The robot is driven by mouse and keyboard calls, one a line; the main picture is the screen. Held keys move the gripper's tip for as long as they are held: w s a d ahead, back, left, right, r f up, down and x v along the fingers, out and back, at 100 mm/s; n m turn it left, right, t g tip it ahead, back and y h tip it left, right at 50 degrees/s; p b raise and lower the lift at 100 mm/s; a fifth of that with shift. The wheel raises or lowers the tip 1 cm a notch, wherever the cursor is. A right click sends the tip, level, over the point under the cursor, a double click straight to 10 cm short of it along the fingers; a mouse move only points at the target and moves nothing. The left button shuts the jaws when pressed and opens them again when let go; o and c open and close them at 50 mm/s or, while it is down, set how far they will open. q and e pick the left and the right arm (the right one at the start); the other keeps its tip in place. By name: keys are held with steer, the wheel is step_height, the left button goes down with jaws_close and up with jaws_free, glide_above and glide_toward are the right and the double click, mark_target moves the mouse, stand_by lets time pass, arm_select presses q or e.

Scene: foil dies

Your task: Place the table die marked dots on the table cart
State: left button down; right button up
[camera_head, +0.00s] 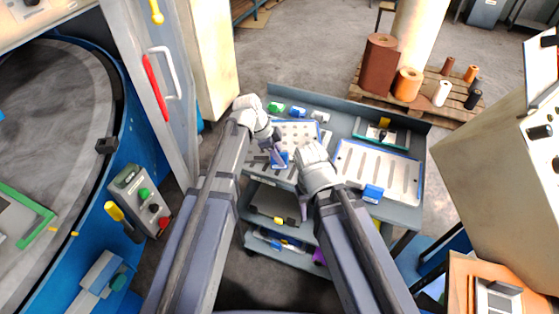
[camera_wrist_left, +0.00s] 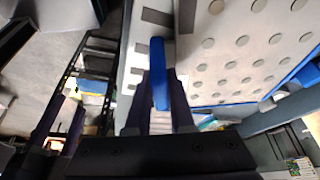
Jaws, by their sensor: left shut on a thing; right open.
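The die marked dots is a pale plate with round dots and a blue edge (camera_head: 298,130). In the head view it appears over the left part of the grey-blue table cart's top (camera_head: 338,118); I cannot tell whether it rests there or is held just above. It fills much of the left wrist view (camera_wrist_left: 225,55). My left gripper (camera_head: 277,155) is shut on its blue handle (camera_wrist_left: 159,75), at the die's near side. My right gripper (camera_head: 303,208) is open and empty, low in front of the cart's near edge. My arms hide part of the cart.
A second plate with long slots (camera_head: 378,172) and a blue handle lies on the cart's right. A small green-edged device (camera_head: 382,133) and several small coloured items stand at the back. A pallet with rolls (camera_head: 425,88) is behind. A grey machine (camera_head: 500,150) stands right.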

arm_select(q)
steer(key=shift+r, duration=0.1)
steer(key=c, duration=0.8)
jaws_free()
